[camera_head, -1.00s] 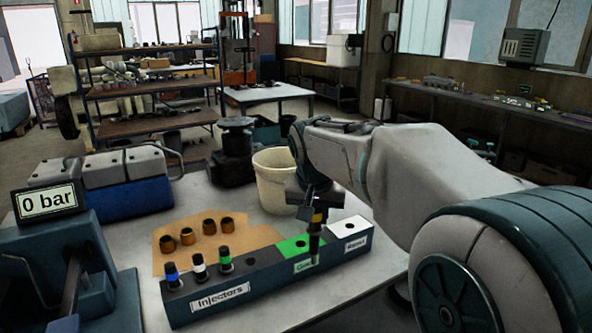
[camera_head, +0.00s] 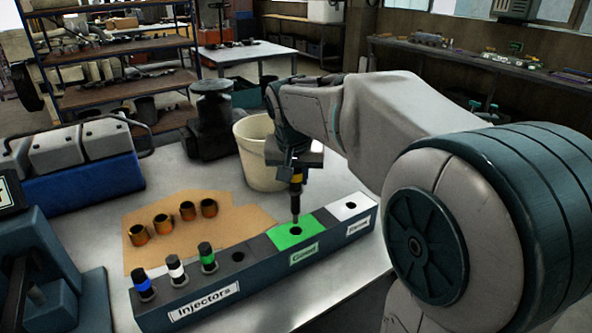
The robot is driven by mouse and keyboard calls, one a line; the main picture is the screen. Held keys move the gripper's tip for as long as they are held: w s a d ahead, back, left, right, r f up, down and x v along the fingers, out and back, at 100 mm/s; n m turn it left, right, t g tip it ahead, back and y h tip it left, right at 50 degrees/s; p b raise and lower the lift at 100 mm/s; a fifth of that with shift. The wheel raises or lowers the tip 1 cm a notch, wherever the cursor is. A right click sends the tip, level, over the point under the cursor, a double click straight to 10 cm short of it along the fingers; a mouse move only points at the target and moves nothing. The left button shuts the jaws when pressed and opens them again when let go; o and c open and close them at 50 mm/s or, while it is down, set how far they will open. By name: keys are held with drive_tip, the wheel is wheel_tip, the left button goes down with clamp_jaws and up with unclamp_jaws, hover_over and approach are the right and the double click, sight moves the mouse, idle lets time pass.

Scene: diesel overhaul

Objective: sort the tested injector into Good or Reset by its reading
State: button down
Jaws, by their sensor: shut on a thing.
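My gripper (camera_head: 296,168) is shut on an injector (camera_head: 296,190) with a yellow band and holds it upright, tip down. The tip is just above the green Good section (camera_head: 318,224) of the rack, close to its hole; whether it has entered the hole cannot be told. The white Reset section (camera_head: 352,205), at the rack's right end, has an empty hole. The rack's dark Injectors part (camera_head: 178,306) holds a blue-banded injector (camera_head: 143,285), a white-banded injector (camera_head: 176,270) and a green-banded injector (camera_head: 207,258), beside an empty hole. The display (camera_head: 8,193) is cut off and unreadable.
Several copper-coloured cups (camera_head: 163,224) stand on a tan sheet (camera_head: 230,208) behind the rack. A cream bucket (camera_head: 255,150) stands close behind my gripper. A blue and grey engine block (camera_head: 85,165) is at the left. The table (camera_head: 305,305) in front of the rack is clear.

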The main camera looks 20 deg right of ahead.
sight(296, 207)
wheel_tip(296, 207, down, 2)
drive_tip(key=shift+f+b, duration=0.1)
drive_tip(key=shift+b, duration=0.5)
drive_tip(key=shift+w+d, duration=0.1)
drive_tip(key=shift+w, duration=0.15)
drive_tip(key=shift+f, duration=0.1)
idle(0.4)
drive_tip(key=shift+f+b, duration=1.35)
drive_tip(key=shift+f, duration=0.3)
drive_tip(key=shift+s+f, duration=0.1)
drive_tip(key=shift+f+b, duration=1.55)
drive_tip(key=shift+f, duration=0.25)
